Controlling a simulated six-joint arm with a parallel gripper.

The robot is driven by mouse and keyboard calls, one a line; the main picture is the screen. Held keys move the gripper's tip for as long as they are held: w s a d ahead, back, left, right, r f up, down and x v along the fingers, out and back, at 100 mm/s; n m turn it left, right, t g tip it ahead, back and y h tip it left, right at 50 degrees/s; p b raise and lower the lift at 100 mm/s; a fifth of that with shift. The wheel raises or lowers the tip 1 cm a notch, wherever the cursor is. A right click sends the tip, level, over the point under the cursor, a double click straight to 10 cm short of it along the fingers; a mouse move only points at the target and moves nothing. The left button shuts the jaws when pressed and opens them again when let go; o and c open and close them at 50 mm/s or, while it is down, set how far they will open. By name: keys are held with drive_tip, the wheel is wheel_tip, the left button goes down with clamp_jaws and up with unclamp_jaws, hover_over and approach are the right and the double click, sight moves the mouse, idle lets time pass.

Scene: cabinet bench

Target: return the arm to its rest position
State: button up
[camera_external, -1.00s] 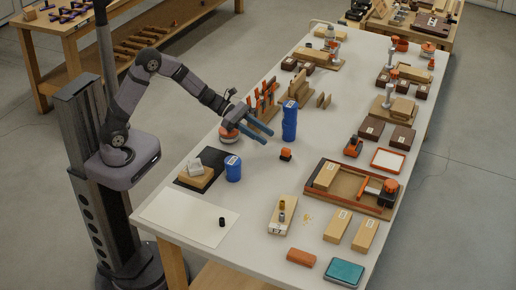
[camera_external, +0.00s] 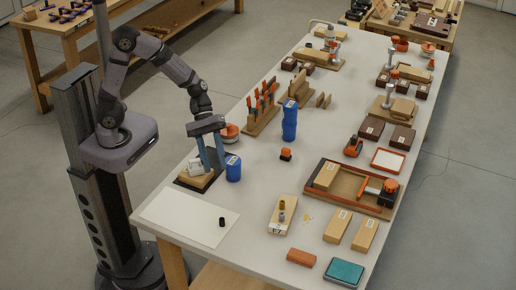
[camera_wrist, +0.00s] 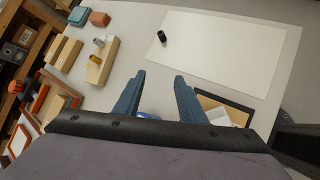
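My gripper (camera_external: 213,166) points down above the near left part of the bench, with its two blue fingers apart and nothing visible between them. In the wrist view my gripper (camera_wrist: 159,82) also shows its fingers spread, with bare table beyond the tips. In the external view the fingers overlap the wooden block with a white piece (camera_external: 194,168) on a black mat and stand just left of the blue cylinder (camera_external: 233,170). I cannot tell how high the fingertips are above them.
A white sheet (camera_external: 180,215) with a small black cylinder (camera_external: 222,222) lies at the front left. Stacked blue cylinders (camera_external: 289,120) and a rack of orange-handled tools (camera_external: 262,108) stand farther back. An orange-edged tray (camera_external: 345,203) sits to the right.

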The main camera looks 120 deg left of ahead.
drive_tip(key=s+d+r+m+g+y+p, duration=0.1)
drive_tip(key=s+d+m+g+y+p, duration=0.2)
drive_tip(key=s+m, duration=0.5)
drive_tip(key=s+d+r+m+g+y+p, duration=0.1)
drive_tip(key=s+d+m+g+y+p, duration=0.2)
drive_tip(key=s+m, duration=0.5)
drive_tip(key=m, duration=0.4)
drive_tip(key=shift+s+r+p, duration=0.25)
drive_tip(key=shift+r+p, duration=0.05)
drive_tip(key=shift+r, duration=0.05)
